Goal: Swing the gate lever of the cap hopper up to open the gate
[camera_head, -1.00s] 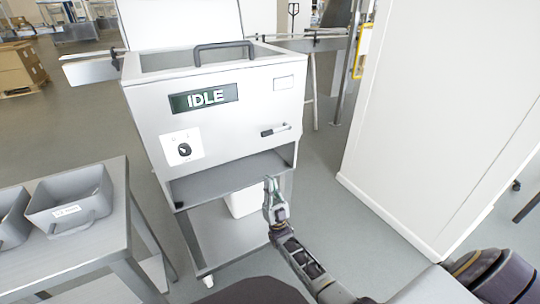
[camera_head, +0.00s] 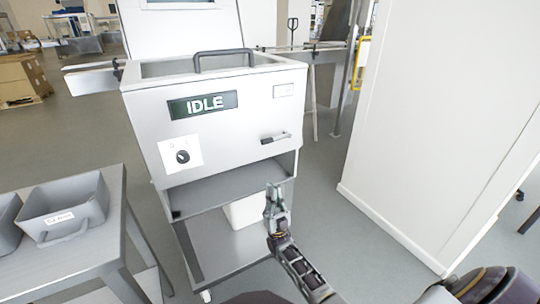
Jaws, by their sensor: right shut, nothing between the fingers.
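The cap hopper (camera_head: 225,131) is a white cabinet with an open top, a dark handle bar and a display reading IDLE (camera_head: 202,104). Its gate lever (camera_head: 276,138) is a short lever with a dark grip at the left end, on the right of the front panel. It lies nearly level, its right end slightly higher. My right gripper (camera_head: 273,188) is shut and empty. In the picture it is below the lever, in front of the hopper's lower opening, apart from the lever. My left gripper is not in view.
A rotary knob (camera_head: 182,157) is on the hopper's left front. A grey table (camera_head: 75,252) with grey bins (camera_head: 64,207) stands at the left. A tall white cabinet (camera_head: 430,120) stands at the right. A white container (camera_head: 244,212) is under the hopper. Floor shows between hopper and cabinet.

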